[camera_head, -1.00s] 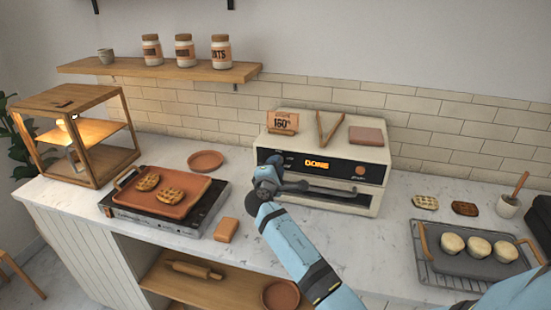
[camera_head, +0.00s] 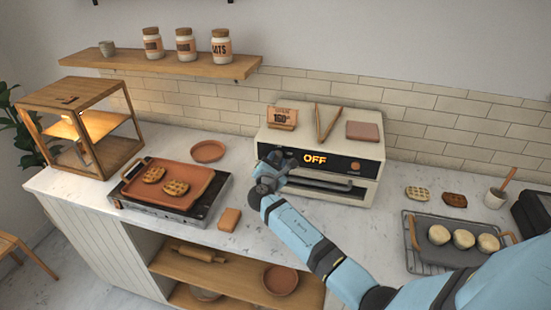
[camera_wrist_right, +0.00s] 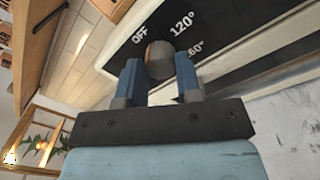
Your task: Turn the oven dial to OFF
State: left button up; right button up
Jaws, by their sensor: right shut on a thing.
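The cream oven (camera_head: 376,150) stands on the counter against the tiled wall. The display (camera_head: 315,158) on its black front panel reads OFF in orange letters. The oven dial (camera_wrist_right: 159,60) is a round grey-brown knob with an orange-lit edge, next to printed marks OFF, 120° and 60°. My right gripper (camera_wrist_right: 160,78) has one blue finger on each side of the dial and is shut on it. In the head view my right gripper (camera_head: 268,172) is at the left end of the oven front and mostly hides the dial. My left gripper is not in view.
A round brown knob (camera_head: 354,166) sits at the panel's right. A sign (camera_head: 282,117), wooden tongs (camera_head: 326,122) and a flat block (camera_head: 363,131) rest on the oven. A griddle with waffles (camera_head: 190,183) stands left, a tray with buns (camera_head: 438,258) right.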

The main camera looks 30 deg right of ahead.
jog(key=shift+r, duration=0.2)
jog(key=o, duration=0.9)
jog(key=shift+f, duration=0.15)
jog(key=shift+b+v, duration=1.45)
jog(key=shift+v, duration=5.4)
